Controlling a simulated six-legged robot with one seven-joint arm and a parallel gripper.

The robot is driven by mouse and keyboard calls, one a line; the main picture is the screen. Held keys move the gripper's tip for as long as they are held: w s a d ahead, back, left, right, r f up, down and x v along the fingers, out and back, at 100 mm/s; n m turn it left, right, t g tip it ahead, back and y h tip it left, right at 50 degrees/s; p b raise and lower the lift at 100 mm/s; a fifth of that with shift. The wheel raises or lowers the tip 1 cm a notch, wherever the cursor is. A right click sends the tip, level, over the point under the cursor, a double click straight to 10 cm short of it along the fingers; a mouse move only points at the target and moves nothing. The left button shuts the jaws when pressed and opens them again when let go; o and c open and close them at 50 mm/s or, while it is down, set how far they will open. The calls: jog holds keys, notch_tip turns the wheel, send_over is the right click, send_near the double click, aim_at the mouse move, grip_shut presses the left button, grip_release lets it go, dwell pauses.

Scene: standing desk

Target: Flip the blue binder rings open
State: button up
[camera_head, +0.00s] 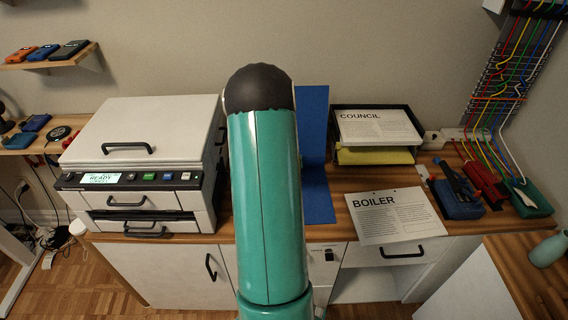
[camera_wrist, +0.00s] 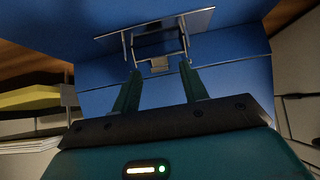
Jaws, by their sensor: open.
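The blue binder (camera_head: 317,200) lies open on the wooden desk, one cover flat and the other upright against the wall. My teal arm hides its left part in the head view. In the wrist view the blue binder (camera_wrist: 95,80) fills the background. Its metal ring mechanism (camera_wrist: 155,22) spans the upper middle, with thin rings and a small grey tab below. Whether the rings are shut is hard to tell. My gripper (camera_wrist: 160,69) is open, its two fingers pointing at the mechanism, one on each side of the tab. Contact cannot be made out. The head view hides my gripper.
A white printer (camera_head: 145,140) stands left of the binder. A black paper tray (camera_head: 402,112) with "COUNCIL" paper and yellow sheets stands to the right. A "BOILER" sheet (camera_head: 395,215) lies in front of it. Coloured cables and blue, red and green holders (camera_head: 458,203) are farther right.

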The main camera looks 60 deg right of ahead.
grip_shut()
jog(key=shift+d, duration=0.1)
jog(key=shift+w, duration=0.1)
jog(key=shift+w+d+r+g+y, duration=0.15)
jog(key=shift+w+d+g+y, duration=0.15)
jog(key=shift+d+g+y, duration=0.4)
jog(key=shift+w+d+r+g+y, duration=0.15)
jog(key=shift+w+d+g+y, duration=0.2)
jog(key=shift+y, duration=0.65)
jog(key=shift+s, duration=0.1)
grip_release()
jog(key=shift+r, duration=0.1)
